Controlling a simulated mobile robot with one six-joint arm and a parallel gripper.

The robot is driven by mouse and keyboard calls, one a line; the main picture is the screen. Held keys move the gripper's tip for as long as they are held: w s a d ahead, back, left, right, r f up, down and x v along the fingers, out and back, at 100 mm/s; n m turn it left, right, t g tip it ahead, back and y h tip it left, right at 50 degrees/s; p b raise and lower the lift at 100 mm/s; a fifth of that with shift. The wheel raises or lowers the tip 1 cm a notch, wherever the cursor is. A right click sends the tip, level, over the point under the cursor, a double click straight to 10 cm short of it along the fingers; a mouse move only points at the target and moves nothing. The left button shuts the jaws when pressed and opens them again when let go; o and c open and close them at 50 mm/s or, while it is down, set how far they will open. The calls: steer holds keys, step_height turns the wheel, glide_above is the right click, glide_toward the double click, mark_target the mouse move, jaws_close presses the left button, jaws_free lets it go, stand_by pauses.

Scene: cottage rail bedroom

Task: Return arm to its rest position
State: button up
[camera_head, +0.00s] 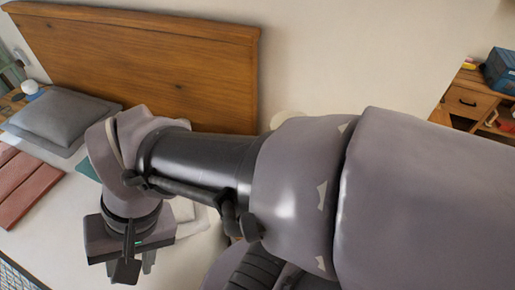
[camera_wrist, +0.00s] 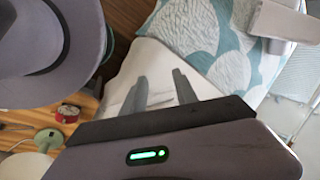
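My arm stretches across the head view from the right edge to the lower left, over the bed. My gripper (camera_head: 130,268) hangs at its end, pointing down above the bed's light sheet. In the wrist view my gripper (camera_wrist: 160,80) has its two fingers apart. Nothing is held between them; a pale cloth surface shows behind. The arm hides much of the middle of the bed and the lower right of the head view.
The bed has a wooden headboard (camera_head: 150,60), a grey pillow (camera_head: 65,117) and a red folded cloth (camera_head: 28,187). A wooden cabinet (camera_head: 468,103) with a blue box (camera_head: 501,68) stands at right. A patterned pillow (camera_wrist: 205,45) and red tin (camera_wrist: 67,113) show in the wrist view.

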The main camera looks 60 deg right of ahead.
steer(key=d+r+n+t, duration=0.1)
steer(key=w+d+r+n+t+h, duration=0.1)
steer(key=d+r+n+t+h, duration=0.1)
steer(key=shift+w+r, duration=0.3)
steer(key=shift+w, duration=0.05)
stand_by(0.9)
